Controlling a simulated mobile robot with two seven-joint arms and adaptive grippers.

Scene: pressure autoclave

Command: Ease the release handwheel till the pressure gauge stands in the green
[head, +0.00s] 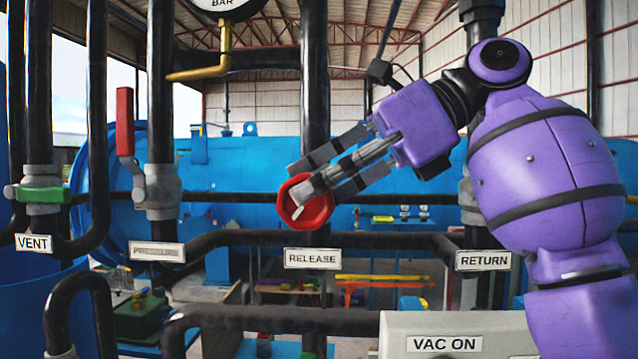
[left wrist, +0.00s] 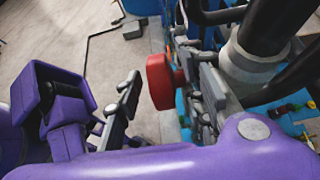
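The red release handwheel (head: 318,213) is on the black pipe above the RELEASE label (head: 312,258). In the head view my left gripper (head: 312,178) reaches it from the upper right, and a grey finger overlaps the wheel's face. In the left wrist view the red wheel (left wrist: 160,80) lies between the spread fingers of the left gripper (left wrist: 168,92). A gap shows between the wheel and the left finger; contact on the other side is unclear. The pressure gauge (head: 226,5) is cut off at the top; its needle and green band are not visible. My right gripper is not in view.
A red lever (head: 124,122) stands upright on the pipe left of the wheel. A green-handled valve (head: 45,195) is above the VENT label (head: 33,242). A blue tank (head: 240,170) stands behind.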

